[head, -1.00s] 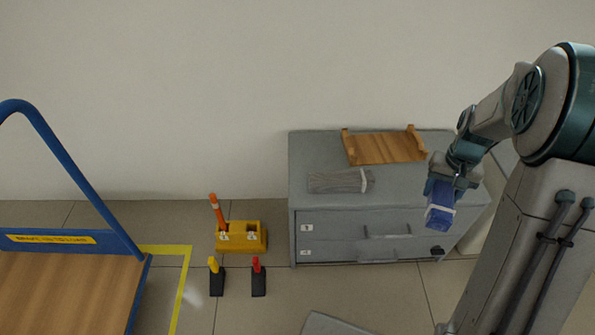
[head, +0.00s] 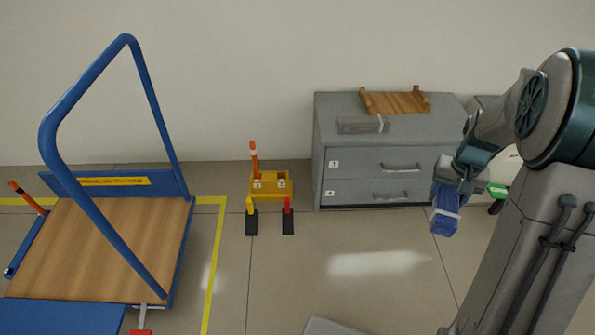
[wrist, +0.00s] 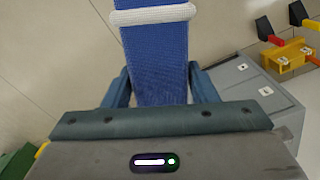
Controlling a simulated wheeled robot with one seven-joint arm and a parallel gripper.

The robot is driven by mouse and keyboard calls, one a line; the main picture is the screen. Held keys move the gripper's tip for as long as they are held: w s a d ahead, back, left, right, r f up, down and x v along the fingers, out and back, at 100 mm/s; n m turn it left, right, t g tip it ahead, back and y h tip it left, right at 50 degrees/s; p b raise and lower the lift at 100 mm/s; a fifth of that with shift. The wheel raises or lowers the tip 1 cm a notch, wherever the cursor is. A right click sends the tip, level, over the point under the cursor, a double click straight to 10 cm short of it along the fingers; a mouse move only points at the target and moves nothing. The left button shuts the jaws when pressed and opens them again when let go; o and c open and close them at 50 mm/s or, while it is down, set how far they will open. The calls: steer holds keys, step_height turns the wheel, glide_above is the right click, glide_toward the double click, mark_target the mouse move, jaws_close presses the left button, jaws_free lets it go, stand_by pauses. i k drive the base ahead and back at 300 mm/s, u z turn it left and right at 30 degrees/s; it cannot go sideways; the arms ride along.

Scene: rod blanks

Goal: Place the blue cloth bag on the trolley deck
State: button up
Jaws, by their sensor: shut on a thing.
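The blue cloth bag (head: 445,213) hangs from my gripper (head: 456,186) at the right in the head view, with a pale band around it. In the wrist view the bag (wrist: 154,65) sits between the two fingers of my gripper (wrist: 160,88), which is shut on it. The trolley deck (head: 100,245) is a bare wooden board at the left in the head view, with a blue frame and a blue push handle (head: 60,120). The bag is well to the right of the deck, apart from it.
A grey drawer cabinet (head: 350,170) stands by the wall, bearing a wooden rack (head: 396,101) and a grey bundle (head: 361,124). A yellow block (head: 270,186) with red and yellow handled tools stands between cabinet and trolley. Yellow tape (head: 214,270) edges the trolley. Floor between is clear.

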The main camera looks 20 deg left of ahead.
mark_target(83, 251)
steer(key=z, duration=1.6)
steer(key=k, duration=2.9)
steer(key=u, duration=2.4)
steer(key=i, duration=0.5)
steer(key=z, duration=0.05)
